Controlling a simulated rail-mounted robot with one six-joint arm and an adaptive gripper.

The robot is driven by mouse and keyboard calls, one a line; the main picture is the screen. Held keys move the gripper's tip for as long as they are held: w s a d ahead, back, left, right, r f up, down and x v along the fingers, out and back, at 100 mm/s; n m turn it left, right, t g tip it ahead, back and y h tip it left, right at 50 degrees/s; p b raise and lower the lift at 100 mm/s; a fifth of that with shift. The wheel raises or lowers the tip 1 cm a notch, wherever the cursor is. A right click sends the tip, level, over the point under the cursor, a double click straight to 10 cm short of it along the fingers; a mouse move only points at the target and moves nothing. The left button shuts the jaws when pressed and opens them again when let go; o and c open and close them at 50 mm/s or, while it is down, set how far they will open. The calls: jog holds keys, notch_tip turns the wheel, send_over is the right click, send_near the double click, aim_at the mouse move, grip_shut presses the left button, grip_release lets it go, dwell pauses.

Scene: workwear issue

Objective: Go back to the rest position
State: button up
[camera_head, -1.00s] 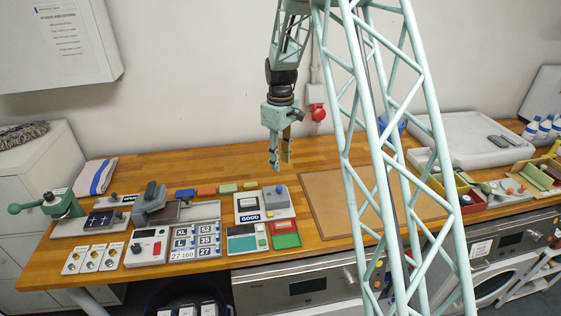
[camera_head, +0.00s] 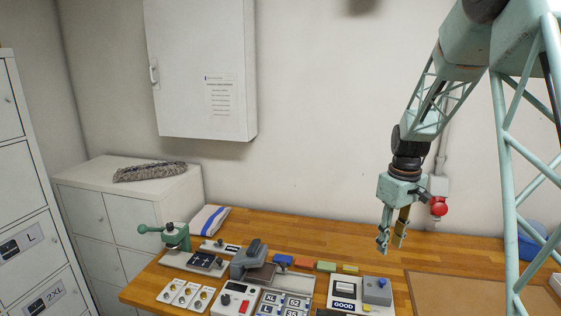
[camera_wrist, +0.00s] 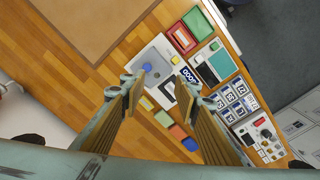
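My gripper (camera_head: 392,238) hangs from the teal arm above the wooden workbench, pointing down, with nothing between its fingers. In the wrist view the two fingers of my gripper (camera_wrist: 160,92) stand well apart, so it is open. Below it, on the bench, lies a grey device with a blue button (camera_wrist: 150,66) and a white label area. The same device (camera_head: 377,291) shows at the lower right of the head view, with a "GOOD" plate (camera_head: 344,306) beside it.
A green hand press (camera_head: 176,236), a grey stamp-like device (camera_head: 249,258) and coloured blocks (camera_head: 304,263) stand on the bench (camera_head: 290,228). A brown mat (camera_head: 450,288) lies to the right. A white wall cabinet (camera_head: 200,70) hangs behind.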

jog(key=s+a+r+m+t+b, duration=0.1)
jog(key=s+a+r+b, duration=0.2)
jog(key=s+a+r, duration=0.55)
jog(key=s+a+r+m+t+b, duration=0.1)
jog(key=s+r+m+b, duration=0.3)
jog(key=s, duration=0.9)
jog(key=s+a+f+b, duration=0.1)
jog(key=s+a+b, duration=0.1)
jog(key=s, duration=1.1)
jog(key=s+a+f+t+b, duration=0.1)
jog(key=s+a+b, duration=0.1)
jog(key=s, duration=1.1)
